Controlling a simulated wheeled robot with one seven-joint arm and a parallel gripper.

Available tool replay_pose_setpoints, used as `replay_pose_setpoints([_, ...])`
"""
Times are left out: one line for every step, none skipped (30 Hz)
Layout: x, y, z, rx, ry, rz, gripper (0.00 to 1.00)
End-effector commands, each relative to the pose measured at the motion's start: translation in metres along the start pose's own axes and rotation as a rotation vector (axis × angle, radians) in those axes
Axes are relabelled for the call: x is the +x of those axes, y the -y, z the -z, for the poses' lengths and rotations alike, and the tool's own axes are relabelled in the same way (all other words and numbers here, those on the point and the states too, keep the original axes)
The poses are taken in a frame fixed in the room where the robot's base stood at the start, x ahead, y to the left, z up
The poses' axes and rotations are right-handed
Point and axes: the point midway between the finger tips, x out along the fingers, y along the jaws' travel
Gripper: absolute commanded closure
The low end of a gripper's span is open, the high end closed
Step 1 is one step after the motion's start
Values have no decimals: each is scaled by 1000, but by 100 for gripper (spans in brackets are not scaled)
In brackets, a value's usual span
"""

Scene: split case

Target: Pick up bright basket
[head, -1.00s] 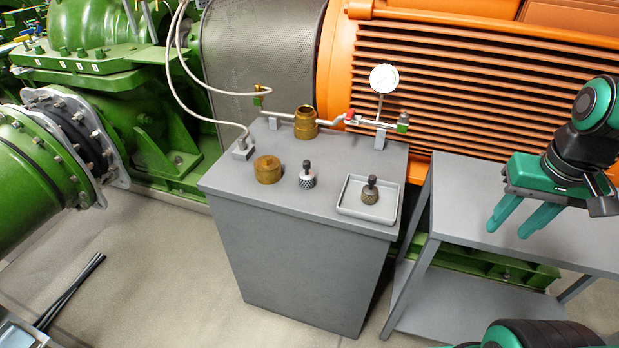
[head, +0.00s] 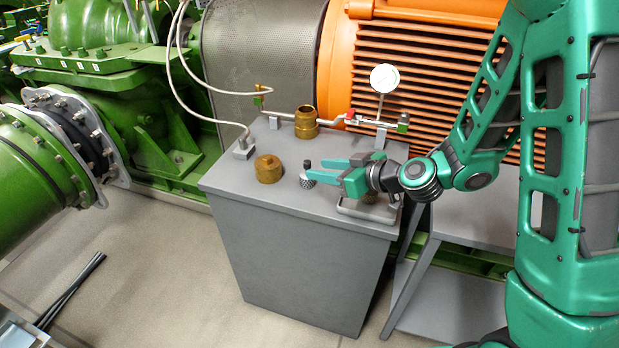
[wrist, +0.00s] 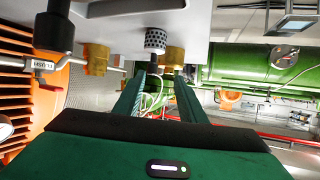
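The bright basket (head: 307,183), a silver mesh cup with a dark knob, stands upright on the grey cabinet top. In the wrist view the bright basket (wrist: 155,40) appears inverted, its dark knob pointing down the picture. My gripper (head: 309,169) is open and lies level just above the cabinet, with its fingers pointing left at the knob. The wrist view shows my gripper (wrist: 160,74) with two separated fingers and the knob in line with the gap. I cannot tell whether the knob is between the fingertips or just beyond them.
A brass cap (head: 268,169) stands left of the basket, and an open brass body (head: 305,122) behind it on the pipe. A darker basket (head: 370,197) sits in the tray (head: 368,215), partly hidden by my gripper. A gauge (head: 384,78) rises at the back.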

Motion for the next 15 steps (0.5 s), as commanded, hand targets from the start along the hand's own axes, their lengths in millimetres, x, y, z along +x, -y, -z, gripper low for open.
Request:
replay_pose_setpoints([2, -2, -2, 0, -9, -10, 63])
replay_pose_setpoints([4, -2, -2, -1, -15, -14, 63])
replay_pose_setpoints([5, -4, -2, -3, -20, -20, 63])
replay_pose_setpoints([7, -4, -1, -4, -24, -22, 63])
replay_pose_setpoints([10, -5, -1, -5, -26, -23, 63])
replay_pose_setpoints([14, -5, -1, -7, -27, -24, 63])
replay_pose_setpoints([18, -5, -1, -7, -28, -24, 63])
replay_pose_setpoints([22, -5, -1, -7, -28, -24, 63])
replay_pose_setpoints([28, -5, 0, -8, -29, -23, 63])
replay_pose_setpoints([32, -5, 0, -8, -29, -23, 63])
replay_pose_setpoints([37, -6, 1, -8, -29, -24, 63])
replay_pose_setpoints([43, -6, 0, -8, -28, -24, 63])
replay_pose_setpoints([46, -7, 0, -7, -28, -25, 63])
replay_pose_setpoints([50, -7, 1, -8, -29, -25, 63])
replay_pose_setpoints([54, -7, 1, -7, -28, -25, 63])
